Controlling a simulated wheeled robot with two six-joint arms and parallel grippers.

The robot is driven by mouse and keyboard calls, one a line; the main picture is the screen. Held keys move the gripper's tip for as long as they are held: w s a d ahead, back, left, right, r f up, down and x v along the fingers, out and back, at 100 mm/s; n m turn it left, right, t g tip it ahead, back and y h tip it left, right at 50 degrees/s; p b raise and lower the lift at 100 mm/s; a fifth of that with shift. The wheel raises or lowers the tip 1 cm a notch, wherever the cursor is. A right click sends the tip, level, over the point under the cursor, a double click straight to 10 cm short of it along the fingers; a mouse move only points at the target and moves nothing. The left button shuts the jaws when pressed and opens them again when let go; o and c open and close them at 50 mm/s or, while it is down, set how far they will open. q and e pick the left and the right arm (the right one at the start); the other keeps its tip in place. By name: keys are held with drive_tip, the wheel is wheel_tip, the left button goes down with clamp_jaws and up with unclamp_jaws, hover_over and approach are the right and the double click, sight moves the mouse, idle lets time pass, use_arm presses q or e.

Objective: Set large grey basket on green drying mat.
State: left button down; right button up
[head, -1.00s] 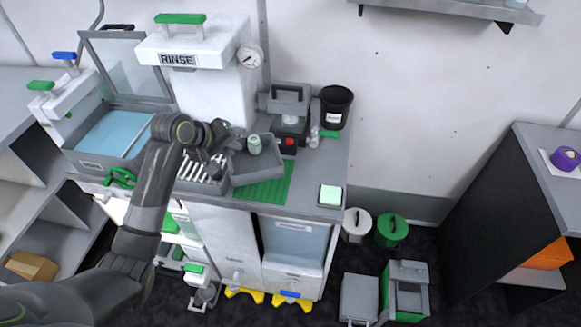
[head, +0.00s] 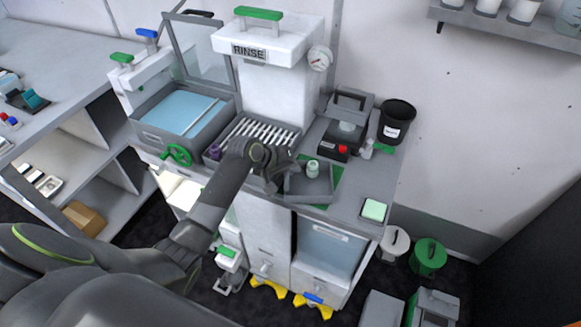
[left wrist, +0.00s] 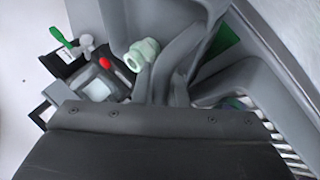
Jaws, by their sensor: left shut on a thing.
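The large grey basket (head: 308,190) is at the middle of the counter, over the green drying mat (head: 337,176). Green strips of the mat show past its edges. I cannot tell whether the basket's base touches the mat. A pale green fitting (head: 312,168) is in the basket and also shows in the left wrist view (left wrist: 143,54). My left gripper (head: 282,180) is shut on the basket's left side; its fingertips are hard to make out. My right gripper is not in view.
A slotted white rack (head: 262,133) and a blue-filled basin (head: 180,118) are left of the basket. A grey device with a red button (head: 342,150) stands behind it. A pale green pad (head: 374,209) lies at right. Counter between basket and pad is clear.

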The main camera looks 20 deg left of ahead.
use_arm(q)
drive_tip(key=c, duration=1.5)
unclamp_jaws()
drive_tip(key=shift+o, duration=0.2)
drive_tip(key=v, duration=1.2)
drive_tip(key=shift+b, duration=0.45)
